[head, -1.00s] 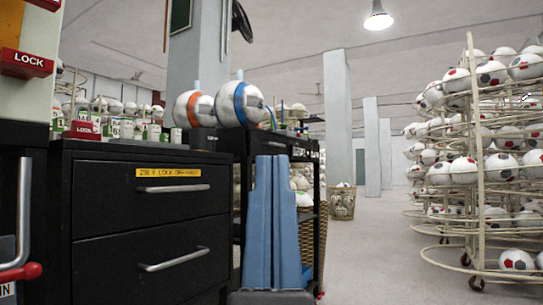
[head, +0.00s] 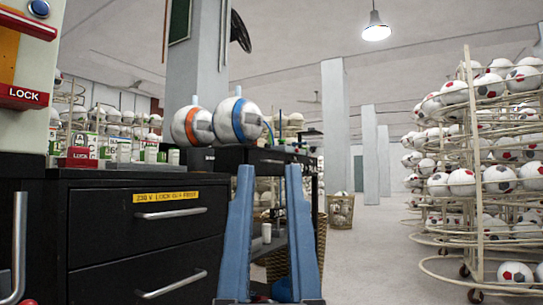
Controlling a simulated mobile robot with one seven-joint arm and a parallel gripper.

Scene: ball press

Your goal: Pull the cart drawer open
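The black cart (head: 232,158) stands ahead, behind my gripper, with a dark top and open shelves below. A drawer front or handle on it is hard to make out at this size, and my gripper hides part of its front. My gripper (head: 268,172) has two long blue fingers pointing up and away, spread apart with nothing between them. The cart shows through the gap, with a small white cup (head: 266,232) on a shelf. I cannot tell how near the fingertips are to the cart.
A black cabinet (head: 100,225) with two shut drawers and bar handles stands close at left. A cream machine (head: 25,60) with a LOCK label is at far left. Two large balls (head: 237,120) rest near the cart top. Ball racks (head: 478,150) stand right; floor (head: 375,240) between is clear.

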